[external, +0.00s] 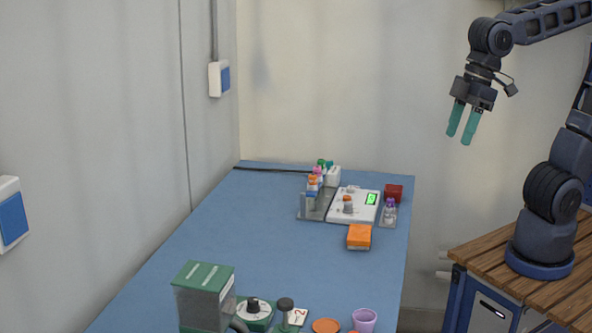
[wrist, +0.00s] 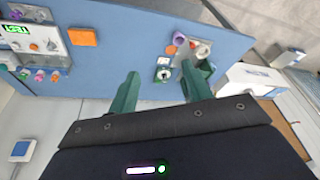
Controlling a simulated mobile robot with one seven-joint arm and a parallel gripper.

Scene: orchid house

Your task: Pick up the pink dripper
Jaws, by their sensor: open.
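A small bottle with a pink cap (external: 317,171) stands among other colour-capped bottles in the grey rack at the far end of the blue table; it looks like the pink dripper. Its lower part is hidden by the bottles in front. In the wrist view small capped bottles show at the left, one looking pink (wrist: 40,76). My gripper (external: 460,138) is open and empty, with teal fingers pointing down, high to the right of the table and well apart from the rack. Its fingers also show in the wrist view (wrist: 160,85).
A white scale (external: 343,212) with a green display stands beside the rack (external: 308,215). An orange block (external: 359,238), a red block (external: 394,192) and a purple-capped bottle (external: 390,207) are close by. A green-lidded box (external: 203,300) and a lilac cup (external: 364,320) stand in front. The table's middle is clear.

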